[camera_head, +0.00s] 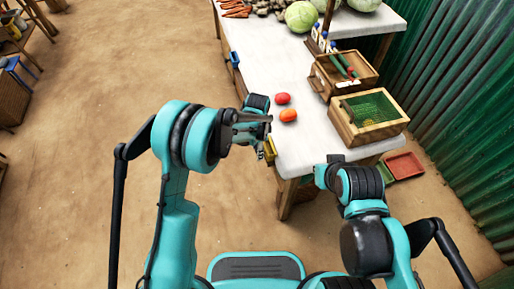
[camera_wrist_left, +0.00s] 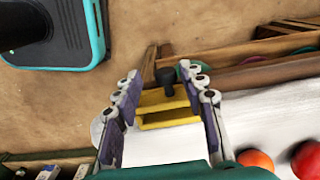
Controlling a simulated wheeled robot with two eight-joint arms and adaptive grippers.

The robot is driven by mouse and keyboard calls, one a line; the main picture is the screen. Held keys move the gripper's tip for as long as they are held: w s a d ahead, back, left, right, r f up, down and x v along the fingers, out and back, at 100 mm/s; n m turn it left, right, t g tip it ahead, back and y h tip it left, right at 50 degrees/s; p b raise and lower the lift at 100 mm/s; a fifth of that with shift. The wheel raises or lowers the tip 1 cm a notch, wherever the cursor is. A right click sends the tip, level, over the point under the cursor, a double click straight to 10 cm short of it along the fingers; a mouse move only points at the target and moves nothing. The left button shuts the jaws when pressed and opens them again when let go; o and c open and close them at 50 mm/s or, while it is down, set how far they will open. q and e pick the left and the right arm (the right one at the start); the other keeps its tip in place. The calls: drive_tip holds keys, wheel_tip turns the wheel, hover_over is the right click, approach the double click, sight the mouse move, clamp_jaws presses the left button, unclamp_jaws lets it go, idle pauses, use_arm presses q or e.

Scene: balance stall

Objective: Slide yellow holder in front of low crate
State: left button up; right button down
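The yellow holder (camera_wrist_left: 168,118) is an open, tray-like piece with a black knob behind it in the left wrist view. In the head view it shows small at the table's near left corner (camera_head: 269,150). My left gripper (camera_wrist_left: 163,85) has one finger against each side of it, and the holder fills the gap. Two wooden crates stand on the table's right side: one with green mesh (camera_head: 345,122) and one behind it with green sticks (camera_head: 319,74). I cannot tell for sure which is the low crate. My right gripper (camera_head: 335,159) is near the table's front edge, its fingers unclear.
Two red-orange tomatoes (camera_head: 288,115) lie on the white table (camera_head: 270,65) between holder and crates. Cabbages (camera_head: 301,16) and carrots (camera_head: 236,10) lie at the back. A green corrugated wall (camera_head: 455,90) stands right. Red and green trays (camera_head: 404,166) are below the table.

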use_arm(q)
drive_tip(key=shift+w+r, duration=0.1)
wheel_tip(320, 180, up, 12)
idle(0.5)
idle(0.5)
drive_tip(key=s+a+r+n+t, duration=0.2)
drive_tip(key=s+a+r+n, duration=0.2)
drive_tip(key=a+r, duration=0.2)
drive_tip(key=s+a+r+n+t, duration=0.3)
drive_tip(key=s+a+n+t, duration=0.2)
drive_tip(key=s+a+n, duration=0.6)
drive_tip(key=s+a, duration=0.2)
drive_tip(key=s, duration=0.4)
drive_tip(key=shift+a+r, duration=0.15)
drive_tip(key=shift+r, duration=0.05)
